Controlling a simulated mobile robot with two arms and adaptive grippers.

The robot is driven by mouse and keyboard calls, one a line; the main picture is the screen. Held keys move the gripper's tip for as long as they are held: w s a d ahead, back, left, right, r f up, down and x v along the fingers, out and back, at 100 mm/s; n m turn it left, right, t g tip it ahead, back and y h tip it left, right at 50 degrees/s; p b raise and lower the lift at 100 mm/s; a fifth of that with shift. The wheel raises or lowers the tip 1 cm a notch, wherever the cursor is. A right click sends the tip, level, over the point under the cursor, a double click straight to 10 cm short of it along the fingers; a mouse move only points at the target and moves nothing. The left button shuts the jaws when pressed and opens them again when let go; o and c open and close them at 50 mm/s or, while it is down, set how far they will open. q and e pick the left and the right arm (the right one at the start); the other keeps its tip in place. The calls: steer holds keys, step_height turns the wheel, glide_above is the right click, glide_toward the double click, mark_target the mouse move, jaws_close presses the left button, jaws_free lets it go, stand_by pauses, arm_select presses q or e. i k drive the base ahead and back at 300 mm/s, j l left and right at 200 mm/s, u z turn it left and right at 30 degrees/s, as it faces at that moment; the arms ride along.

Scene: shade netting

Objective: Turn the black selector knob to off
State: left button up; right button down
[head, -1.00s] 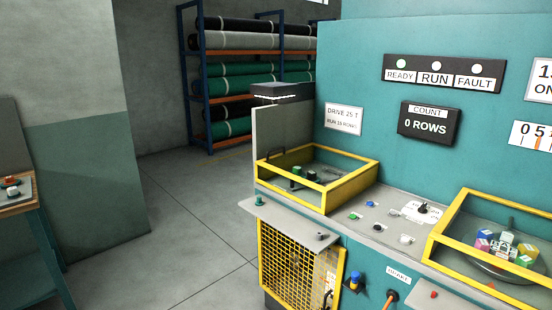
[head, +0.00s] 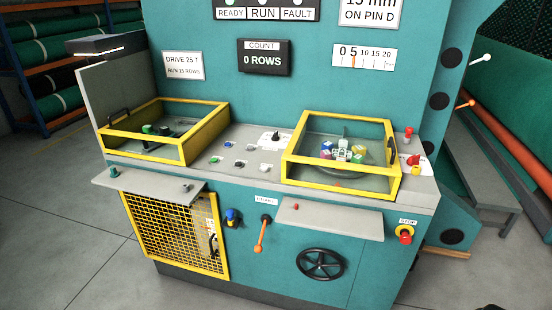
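The black selector knob (head: 276,136) sits on a white label plate (head: 268,142) on the grey sloping panel of the teal machine, between two yellow-framed guards. It is small in the head view, and I cannot read its label or tell which position it points to. Neither of my grippers can be made out in the head view, and nothing is seen touching the knob.
A left yellow guard (head: 188,150) and a right yellow guard (head: 290,165) flank the panel. Small buttons lie left of the knob. Grey shelves (head: 330,220), an orange lever (head: 261,236), a black handwheel (head: 320,264) and a red stop button (head: 405,235) are on the front. Open floor (head: 70,240) lies left.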

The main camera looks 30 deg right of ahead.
mark_target(275, 138)
steer(key=z, duration=1.1)
steer(key=j, duration=0.05)
